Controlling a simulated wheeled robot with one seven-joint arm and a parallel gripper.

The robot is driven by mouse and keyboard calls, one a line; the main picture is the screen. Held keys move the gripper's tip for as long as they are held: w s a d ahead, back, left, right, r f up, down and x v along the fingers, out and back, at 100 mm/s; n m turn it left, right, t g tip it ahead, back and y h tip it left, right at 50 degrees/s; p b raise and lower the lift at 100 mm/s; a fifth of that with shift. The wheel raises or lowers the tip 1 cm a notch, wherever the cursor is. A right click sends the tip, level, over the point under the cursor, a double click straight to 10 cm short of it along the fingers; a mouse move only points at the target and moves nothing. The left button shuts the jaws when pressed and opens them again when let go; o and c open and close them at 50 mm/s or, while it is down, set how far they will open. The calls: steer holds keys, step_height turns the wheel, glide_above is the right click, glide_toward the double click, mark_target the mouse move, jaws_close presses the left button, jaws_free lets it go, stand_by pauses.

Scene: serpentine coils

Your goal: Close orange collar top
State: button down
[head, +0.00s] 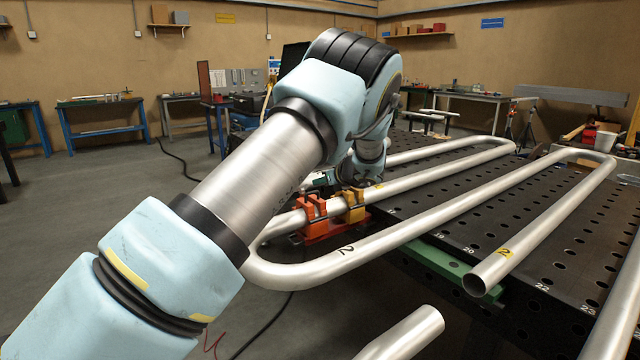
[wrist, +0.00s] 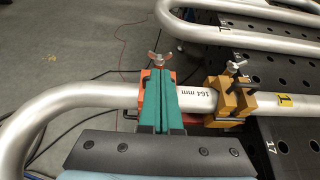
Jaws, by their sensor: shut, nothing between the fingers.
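The orange collar (head: 313,222) sits around the lower bent pipe at the table's edge in the head view. In the wrist view the orange collar (wrist: 142,123) shows only at its edges, with a wing nut (wrist: 155,59) at its far end. My gripper (wrist: 160,73) has its two teal fingers together, lying across the pipe and over the collar. The fingers cover most of it, so I cannot tell whether its top is open or whether they touch it.
A yellow collar (wrist: 230,100) with its own wing nut stands close to the right on the same pipe (wrist: 80,97). More bent pipes (head: 490,190) lie on the black perforated table (head: 560,235). The floor (head: 90,210) to the left is open.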

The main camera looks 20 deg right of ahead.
step_height(320, 180, up, 10)
steer(key=s+b, duration=0.2)
steer(key=b, duration=0.1)
steer(key=s+a+f+n+g, duration=0.1)
steer(key=a+f+n+g, duration=0.2)
steer(key=a, duration=0.5)
steer(key=s+a+f+n+g, duration=0.1)
steer(key=a+f+n, duration=0.1)
steer(key=a+n, duration=0.45)
steer(key=s+a+f+n+g, duration=0.1)
steer(key=a+f+n+g, duration=0.15)
steer(key=a, duration=0.75)
steer(key=s+a+f+n+g+h, duration=0.1)
steer(key=s+a+f+n+g, duration=0.1)
steer(key=s+a+n, duration=0.7)
steer(key=s+a+f+n+g+h, duration=0.1)
steer(key=s+a+f+n+g, duration=0.1)
steer(key=s+a+n, duration=0.7)
steer(key=s+f+n, duration=0.1)
steer(key=s+n, duration=0.2)
steer(key=s, duration=0.2)
steer(key=shift+s+a+f+h, duration=0.3)
